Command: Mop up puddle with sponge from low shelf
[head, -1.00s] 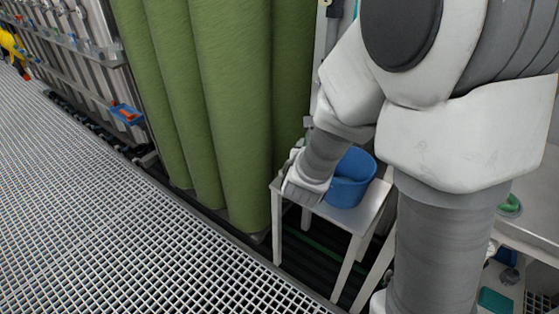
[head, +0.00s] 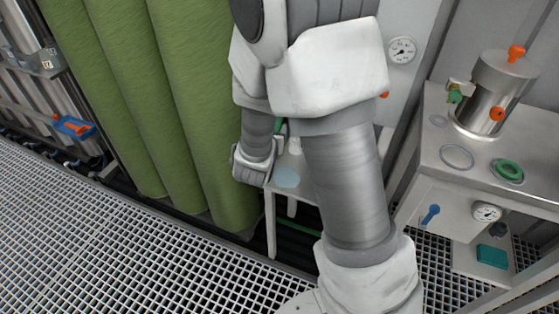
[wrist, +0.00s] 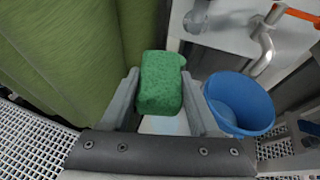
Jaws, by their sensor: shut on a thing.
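My gripper (wrist: 160,90) is shut on a green sponge (wrist: 161,72), held between its two fingers in the wrist view. In the head view my gripper (head: 256,162) is over the left side of a small white stool (head: 298,194). A pale blue puddle (head: 286,177) lies on the stool top, just right of and below my gripper. Part of the puddle (wrist: 163,125) also shows below the sponge in the wrist view. The gap between sponge and stool top is hard to judge.
A blue bucket (wrist: 240,104) stands to the right of my gripper; my arm hides it in the head view. Green membrane columns (head: 205,110) rise close on the left. A teal block (head: 492,256) lies on a low shelf at right. Grating floor (head: 100,240) is clear at left.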

